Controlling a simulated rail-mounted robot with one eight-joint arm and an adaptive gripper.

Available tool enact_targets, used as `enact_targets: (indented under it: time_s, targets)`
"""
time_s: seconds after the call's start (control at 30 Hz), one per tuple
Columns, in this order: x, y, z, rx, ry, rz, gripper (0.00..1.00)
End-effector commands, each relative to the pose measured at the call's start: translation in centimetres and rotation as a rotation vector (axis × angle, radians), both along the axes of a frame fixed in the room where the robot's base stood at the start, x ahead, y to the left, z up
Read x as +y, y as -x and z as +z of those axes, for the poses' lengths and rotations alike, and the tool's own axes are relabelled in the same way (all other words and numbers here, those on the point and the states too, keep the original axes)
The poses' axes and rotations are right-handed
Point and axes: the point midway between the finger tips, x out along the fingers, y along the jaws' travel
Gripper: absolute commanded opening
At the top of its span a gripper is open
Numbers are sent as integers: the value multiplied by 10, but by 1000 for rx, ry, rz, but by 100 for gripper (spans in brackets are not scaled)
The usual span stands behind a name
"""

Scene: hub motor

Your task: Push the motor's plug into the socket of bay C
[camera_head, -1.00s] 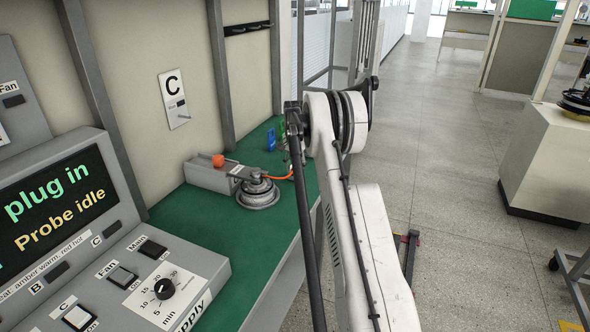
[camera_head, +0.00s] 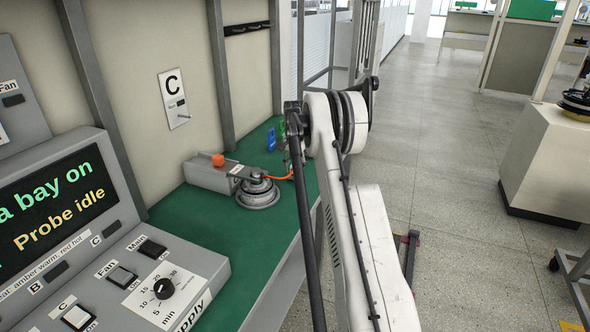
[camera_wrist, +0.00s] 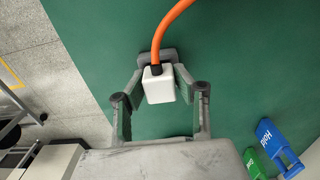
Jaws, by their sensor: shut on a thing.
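My gripper (camera_wrist: 158,76) is shut on the white plug (camera_wrist: 159,90) in the wrist view, over the green bench top. An orange cable (camera_wrist: 174,24) runs up from the plug's dark collar. The hub motor (camera_head: 258,191), a round grey metal part, sits on the bench in the head view, with the orange cable (camera_head: 280,178) leading right from it behind my arm. A plate marked C (camera_head: 174,98) is on the wall behind. I cannot make out the socket of bay C. My gripper is hidden behind my arm in the head view.
A grey box (camera_head: 205,176) with an orange knob stands beside the motor. A control panel (camera_head: 150,270) with screen (camera_head: 50,205) stands at left. The bench front is clear.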

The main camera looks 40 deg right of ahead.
Motion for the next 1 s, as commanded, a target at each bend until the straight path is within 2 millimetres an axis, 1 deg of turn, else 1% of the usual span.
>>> enact_targets:
  time_s: [0.23, 0.27, 0.4, 0.43, 0.67, 0.77, 0.87, 1.0]
  targets:
    - [0, 0, -1, 1, 0, 0, 0]
    - [0, 0, -1, 1, 0, 0, 28]
    - [0, 0, -1, 1, 0, 0, 47]
    - [0, 0, -1, 1, 0, 0, 49]
    - [0, 0, -1, 0, -1, 0, 49]
    - [0, 0, 4, 0, -1, 0, 49]
    - [0, 0, 14, 0, -1, 0, 49]
    - [0, 0, 39, 0, -1, 0, 49]
